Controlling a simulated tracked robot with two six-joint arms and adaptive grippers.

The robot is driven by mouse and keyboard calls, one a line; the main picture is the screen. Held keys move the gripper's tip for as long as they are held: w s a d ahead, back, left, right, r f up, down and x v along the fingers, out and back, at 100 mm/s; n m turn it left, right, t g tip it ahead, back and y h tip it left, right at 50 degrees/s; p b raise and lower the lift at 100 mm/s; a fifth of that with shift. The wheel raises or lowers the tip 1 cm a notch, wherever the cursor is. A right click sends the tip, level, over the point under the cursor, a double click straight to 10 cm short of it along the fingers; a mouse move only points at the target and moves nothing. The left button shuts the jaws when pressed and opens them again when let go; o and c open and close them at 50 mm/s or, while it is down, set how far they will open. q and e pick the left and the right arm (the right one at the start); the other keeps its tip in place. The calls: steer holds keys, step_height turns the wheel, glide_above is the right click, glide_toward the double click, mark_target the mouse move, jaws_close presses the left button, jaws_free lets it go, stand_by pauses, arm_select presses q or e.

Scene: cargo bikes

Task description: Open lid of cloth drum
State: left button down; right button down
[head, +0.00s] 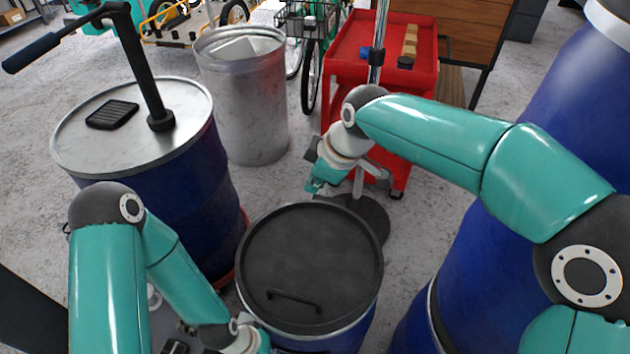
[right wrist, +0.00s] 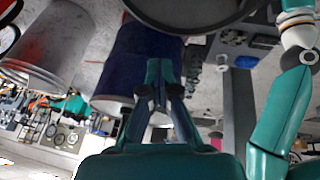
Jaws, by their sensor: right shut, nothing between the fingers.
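The cloth drum stands front centre in the head view, with a round black lid (head: 318,250) lying flat on top. A dark bar handle (head: 293,299) sits on the lid's near part. A dark round rim, apparently the lid (right wrist: 190,22), shows at the top of the right wrist view. My right gripper (head: 316,187) is beyond the lid's far edge, apart from the handle. It is shut and empty, with its fingers (right wrist: 160,92) together in the wrist view. My left arm (head: 180,270) is at the near left of the drum; its gripper is hidden or out of frame.
A blue drum with a grey top and black hand pump (head: 160,120) stands at left. A galvanised bin (head: 245,100) is behind it. A red cart (head: 350,75) stands behind my right gripper. Large blue barrels (head: 480,270) crowd the right. Grey floor lies between.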

steer(key=c, duration=1.9)
jaws_free()
steer(key=o, duration=0.7)
steer(key=shift+r, duration=0.1)
steer(key=v, duration=1.1)
steer(key=shift+s+d+r, duration=0.15)
steer(key=shift+d+r, duration=0.05)
steer(key=shift+r, duration=0.1)
